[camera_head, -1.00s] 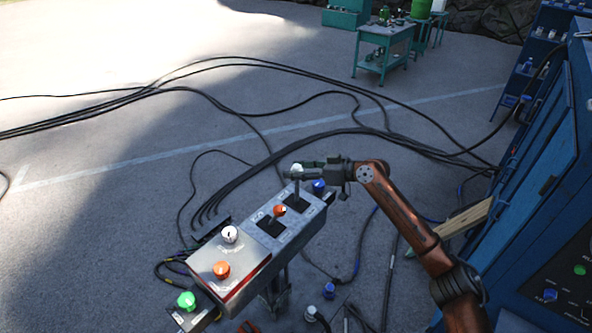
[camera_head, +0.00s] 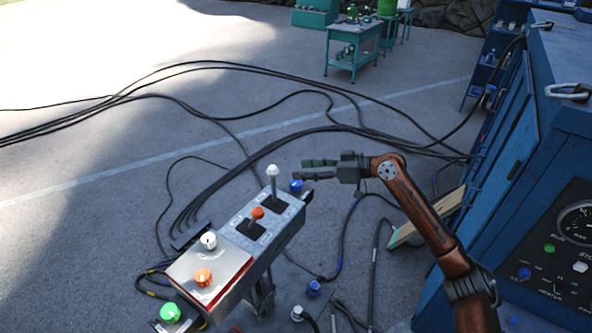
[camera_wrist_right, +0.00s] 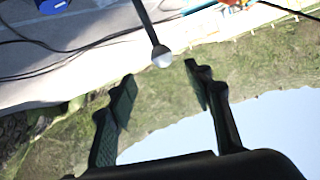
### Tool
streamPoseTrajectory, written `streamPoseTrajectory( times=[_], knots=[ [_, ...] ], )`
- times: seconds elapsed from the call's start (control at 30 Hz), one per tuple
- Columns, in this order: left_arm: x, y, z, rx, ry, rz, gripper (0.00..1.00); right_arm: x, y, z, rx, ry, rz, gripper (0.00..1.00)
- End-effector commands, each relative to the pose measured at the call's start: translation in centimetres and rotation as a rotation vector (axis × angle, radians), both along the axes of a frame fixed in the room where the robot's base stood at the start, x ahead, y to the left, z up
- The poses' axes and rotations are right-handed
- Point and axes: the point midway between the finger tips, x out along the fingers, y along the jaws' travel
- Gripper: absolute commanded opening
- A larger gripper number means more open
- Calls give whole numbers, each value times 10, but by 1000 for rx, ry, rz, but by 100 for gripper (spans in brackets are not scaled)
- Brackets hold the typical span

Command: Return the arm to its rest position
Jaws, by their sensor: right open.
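My right gripper (camera_head: 318,170) is open and empty in the head view, to the right of the control box (camera_head: 228,258). The right wrist view shows its two fingers (camera_wrist_right: 165,92) spread apart. A white-knobbed lever (camera_head: 272,172) stands upright at the far end of the box, apart from the fingers. Its knob (camera_wrist_right: 162,56) shows beyond the fingertips in the right wrist view. An orange-knobbed lever (camera_head: 257,214) stands nearer on the box. My left gripper is not in view.
The box also carries a white knob (camera_head: 209,240) and an orange knob (camera_head: 203,277). A blue cabinet (camera_head: 560,150) fills the right side. Black cables (camera_head: 225,65) lie across the pavement. A green cart (camera_head: 353,50) stands far back. Open pavement lies at left.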

Motion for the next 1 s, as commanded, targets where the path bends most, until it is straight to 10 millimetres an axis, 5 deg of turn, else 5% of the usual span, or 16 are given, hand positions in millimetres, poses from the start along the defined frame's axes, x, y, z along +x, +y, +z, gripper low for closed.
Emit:
streamPoseTrajectory(
  times=[0.43,0.57,0.67,1.0],
  knots=[
    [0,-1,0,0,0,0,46,0,-1,0,0,0,-1,47],
    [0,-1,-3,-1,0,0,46,8,-8,-21,2,18,-33,47],
    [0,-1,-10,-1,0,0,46,25,-26,-64,3,54,-103,47],
    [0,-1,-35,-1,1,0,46,59,-118,-283,-42,216,-428,47]
  ],
)
